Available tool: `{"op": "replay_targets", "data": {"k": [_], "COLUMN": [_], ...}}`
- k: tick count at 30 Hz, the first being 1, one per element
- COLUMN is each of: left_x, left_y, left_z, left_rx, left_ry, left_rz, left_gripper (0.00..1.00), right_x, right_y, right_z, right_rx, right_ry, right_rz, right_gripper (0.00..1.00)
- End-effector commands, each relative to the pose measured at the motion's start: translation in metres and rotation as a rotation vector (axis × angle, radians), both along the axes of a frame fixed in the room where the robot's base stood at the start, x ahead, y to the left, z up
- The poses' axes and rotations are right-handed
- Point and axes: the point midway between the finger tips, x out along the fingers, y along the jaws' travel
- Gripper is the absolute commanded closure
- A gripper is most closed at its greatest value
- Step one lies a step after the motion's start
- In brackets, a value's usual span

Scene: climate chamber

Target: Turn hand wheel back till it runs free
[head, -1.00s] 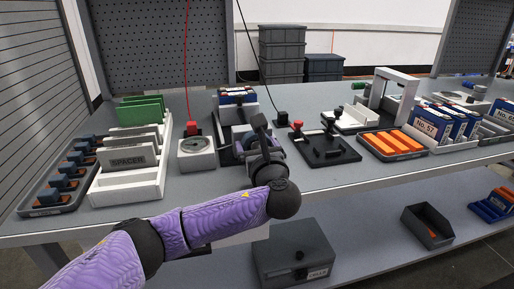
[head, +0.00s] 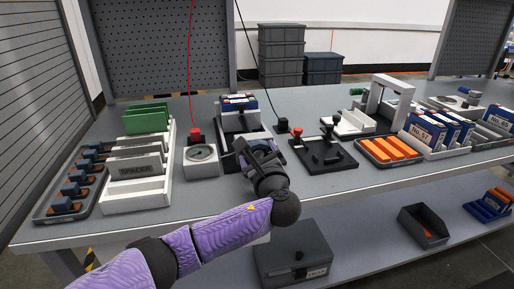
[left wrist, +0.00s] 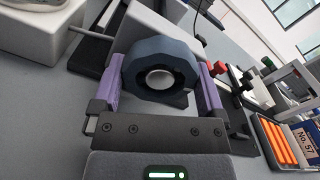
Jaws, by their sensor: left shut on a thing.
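The hand wheel (left wrist: 160,72) is a dark blue-grey ring with a silver hub, seen close up in the left wrist view. My left gripper (left wrist: 162,80) is shut on it, with one purple finger at each side of the rim. In the head view my left gripper (head: 258,150) is at the front middle of the bench, tilted to the left, and it hides most of the wheel. The wheel sits at the front of a grey-white block (left wrist: 155,27). My right gripper is not in view.
A dial gauge box (head: 201,165) stands just left of the gripper. A black fixture plate (head: 325,158) with a red knob lies to its right. A white spacer rack (head: 137,198) is further left; an orange-block tray (head: 390,155) is further right. The front strip of the bench is clear.

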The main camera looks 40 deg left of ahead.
Motion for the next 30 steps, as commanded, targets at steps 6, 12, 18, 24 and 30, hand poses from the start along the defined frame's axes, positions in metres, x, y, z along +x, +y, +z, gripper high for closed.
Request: {"op": "replay_targets", "data": {"k": [6, 12, 18, 24, 30], "left_x": [0.000, 0.000, 0.000, 0.000, 0.000], "left_y": [-0.001, -0.001, -0.001, 0.000, -0.001], "left_z": [0.000, -0.001, -0.002, -0.003, -0.003], "left_rx": [-0.137, -0.260, -0.382, -0.507, -0.626], "left_ry": [-0.152, -0.296, -0.440, -0.585, -0.727], "left_rz": [0.000, 0.001, 0.001, 0.003, 0.002], "left_gripper": [0.67, 0.67, 0.67, 0.67, 0.67], "right_x": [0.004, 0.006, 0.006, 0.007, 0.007], "right_y": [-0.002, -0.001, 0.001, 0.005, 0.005], "right_z": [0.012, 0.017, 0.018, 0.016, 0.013], "right_rx": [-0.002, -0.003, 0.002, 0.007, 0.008], "right_ry": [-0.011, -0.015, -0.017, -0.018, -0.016], "right_rz": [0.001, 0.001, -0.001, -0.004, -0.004], "right_gripper": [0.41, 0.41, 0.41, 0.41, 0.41]}}
